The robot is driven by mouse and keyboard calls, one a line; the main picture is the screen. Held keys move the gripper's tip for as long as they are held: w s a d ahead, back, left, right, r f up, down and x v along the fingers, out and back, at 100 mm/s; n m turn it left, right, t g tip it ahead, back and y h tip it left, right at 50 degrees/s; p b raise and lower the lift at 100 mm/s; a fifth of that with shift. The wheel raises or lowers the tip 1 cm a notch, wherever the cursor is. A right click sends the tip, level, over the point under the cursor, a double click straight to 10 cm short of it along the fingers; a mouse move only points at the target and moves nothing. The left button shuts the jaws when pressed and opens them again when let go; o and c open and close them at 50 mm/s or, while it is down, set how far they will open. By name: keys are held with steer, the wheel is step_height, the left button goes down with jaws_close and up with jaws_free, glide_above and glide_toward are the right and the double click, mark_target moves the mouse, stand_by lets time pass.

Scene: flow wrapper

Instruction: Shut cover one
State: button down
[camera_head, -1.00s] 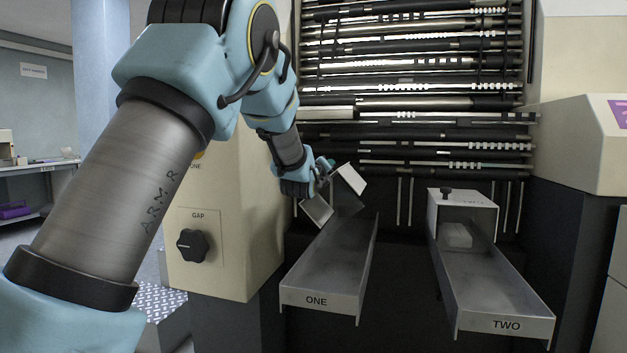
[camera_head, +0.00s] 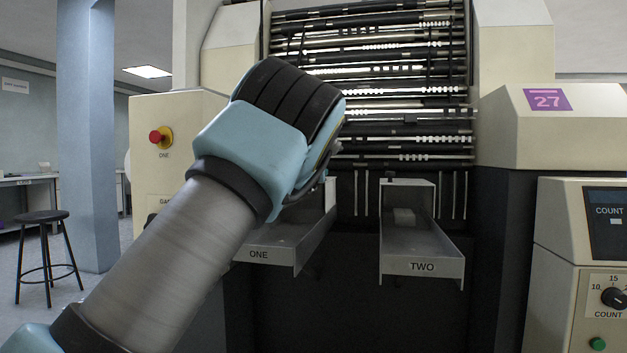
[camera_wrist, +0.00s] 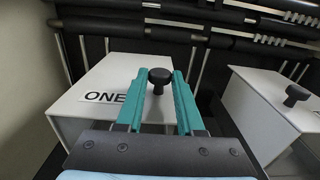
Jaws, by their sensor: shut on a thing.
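Cover one is a white metal hood with a "ONE" label (camera_wrist: 104,97) in the wrist view. Its top looks flat, much like cover two's. My gripper (camera_wrist: 161,84) has its teal fingers on either side of the cover's black knob (camera_wrist: 159,75), shut on it. In the head view my arm hides the gripper and most of cover one; only a pale edge (camera_head: 331,192) shows. Chute ONE (camera_head: 268,253) shows below the arm.
Dark rollers (camera_head: 390,90) run behind. A control cabinet (camera_head: 590,260) stands right.

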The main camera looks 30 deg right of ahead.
steer(key=shift+s+d+f, duration=0.2)
steer(key=shift+f, duration=0.1)
steer(key=c, duration=0.6)
jaws_free()
steer(key=shift+o, duration=0.2)
steer(key=b+v, duration=0.1)
steer(key=v, duration=0.9)
steer(key=shift+s+a, duration=0.25)
steer(key=shift+a, duration=0.05)
